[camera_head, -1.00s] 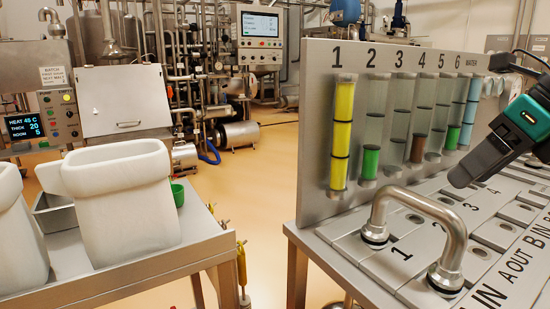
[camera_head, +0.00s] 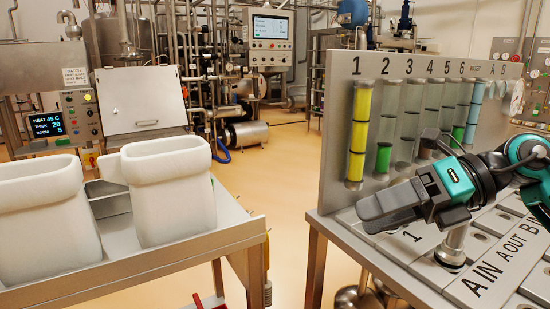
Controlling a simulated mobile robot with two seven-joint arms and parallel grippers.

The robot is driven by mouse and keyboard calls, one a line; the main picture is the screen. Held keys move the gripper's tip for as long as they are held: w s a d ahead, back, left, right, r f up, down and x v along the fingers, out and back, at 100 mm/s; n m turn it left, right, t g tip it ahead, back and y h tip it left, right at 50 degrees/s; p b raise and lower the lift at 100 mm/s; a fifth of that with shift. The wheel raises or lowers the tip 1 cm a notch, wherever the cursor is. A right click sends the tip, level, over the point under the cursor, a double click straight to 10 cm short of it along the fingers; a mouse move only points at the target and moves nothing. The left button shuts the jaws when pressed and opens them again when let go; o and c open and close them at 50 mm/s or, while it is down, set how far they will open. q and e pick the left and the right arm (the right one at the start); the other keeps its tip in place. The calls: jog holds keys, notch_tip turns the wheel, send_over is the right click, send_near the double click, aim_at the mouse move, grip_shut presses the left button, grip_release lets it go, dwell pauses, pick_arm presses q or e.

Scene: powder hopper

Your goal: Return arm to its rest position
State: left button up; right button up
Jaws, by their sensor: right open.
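My right gripper (camera_head: 383,207), dark grey with a teal housing, reaches in from the right edge. It hangs over the front of the flat metal panel (camera_head: 484,274), fingers pointing left, open. I see nothing between its fingers. It covers most of a bent steel pipe (camera_head: 453,248), of which one lower leg and foot show beside the "A IN" label. I cannot tell whether the gripper touches the pipe. My left gripper is not in view.
An upright panel with numbered tubes (camera_head: 361,120) stands just behind my right gripper. Two white containers (camera_head: 168,195) stand on a metal table (camera_head: 225,232) at the left. An open floor gap (camera_head: 285,180) lies between the tables. A control screen (camera_head: 267,27) is at the back.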

jog(key=w+a+f+m+t+y+p, duration=0.1)
jog(key=a+m+t+y+p, duration=0.1)
jog(key=a+m+t+y, duration=0.55)
jog(key=d+f+m+t+h+p, duration=0.1)
jog(key=d+f+m+t+h, duration=0.2)
jog(key=f+m+h, duration=0.35)
jog(key=s+d+f+m+t+h+p, duration=0.1)
jog(key=d+f+m+t+h, duration=0.25)
jog(key=f+m, duration=0.65)
jog(key=d+f+m+t+h+p, duration=0.15)
jog(key=d+f+m+h, duration=0.3)
jog(key=m, duration=0.65)
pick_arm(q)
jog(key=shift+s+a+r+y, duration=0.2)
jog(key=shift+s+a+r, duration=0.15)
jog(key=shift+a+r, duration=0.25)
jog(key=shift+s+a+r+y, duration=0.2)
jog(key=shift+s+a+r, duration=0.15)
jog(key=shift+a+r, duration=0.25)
pick_arm(e)
jog(key=s+f+m+g+h, duration=0.4)
jog(key=s+f+m+g, duration=0.1)
jog(key=s+f, duration=0.7)
jog(key=shift+s+f+g, duration=0.15)
jog(key=shift+f+g, duration=0.3)
jog(key=shift+f, duration=0.35)
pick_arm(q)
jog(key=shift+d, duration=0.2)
